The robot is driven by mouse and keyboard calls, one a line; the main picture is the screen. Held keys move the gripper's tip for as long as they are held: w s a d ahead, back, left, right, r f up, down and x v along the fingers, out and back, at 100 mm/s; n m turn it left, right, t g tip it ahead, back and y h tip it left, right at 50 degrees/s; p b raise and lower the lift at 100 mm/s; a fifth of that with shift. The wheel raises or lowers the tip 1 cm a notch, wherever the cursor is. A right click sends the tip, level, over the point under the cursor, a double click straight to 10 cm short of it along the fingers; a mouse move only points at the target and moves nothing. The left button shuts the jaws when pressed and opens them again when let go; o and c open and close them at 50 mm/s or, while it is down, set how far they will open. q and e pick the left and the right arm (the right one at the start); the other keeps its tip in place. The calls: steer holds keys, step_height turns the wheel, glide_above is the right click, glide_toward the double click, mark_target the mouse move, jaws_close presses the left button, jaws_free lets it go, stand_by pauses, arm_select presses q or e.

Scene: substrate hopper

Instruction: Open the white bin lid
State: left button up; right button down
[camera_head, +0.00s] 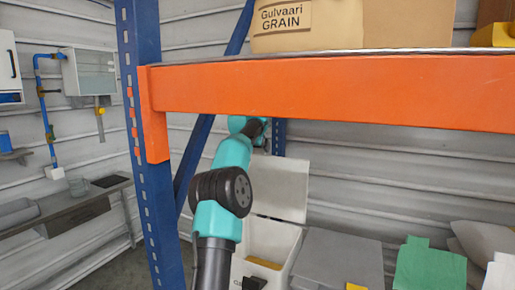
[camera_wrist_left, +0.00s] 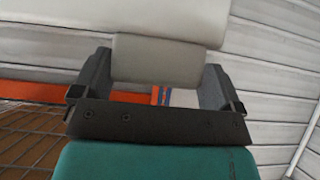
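The white bin (camera_head: 283,240) stands below the rack beam in the head view, with yellowish material inside. Its lid (camera_head: 283,190) is raised and leans back above the bin's rear edge. My left arm reaches up past the bin, and its end is near the lid's top, where the gripper is mostly hidden. In the left wrist view my left gripper (camera_wrist_left: 157,83) has its fingers on either side of a pale tab of the lid (camera_wrist_left: 157,60), apparently touching both sides. The wider white lid panel (camera_wrist_left: 160,18) is just beyond. My right gripper cannot be made out.
An orange beam (camera_head: 330,92) and blue upright (camera_head: 145,160) frame my left arm. A grey bin (camera_head: 338,258) stands right of the white bin, with a green bag (camera_head: 428,268) beyond it. A bench (camera_head: 80,208) is at left.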

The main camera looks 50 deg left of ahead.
arm_select(q)
steer(key=shift+o, duration=0.6)
steer(key=shift+d+r, duration=0.1)
steer(key=v, duration=0.7)
steer(key=shift+s, duration=0.15)
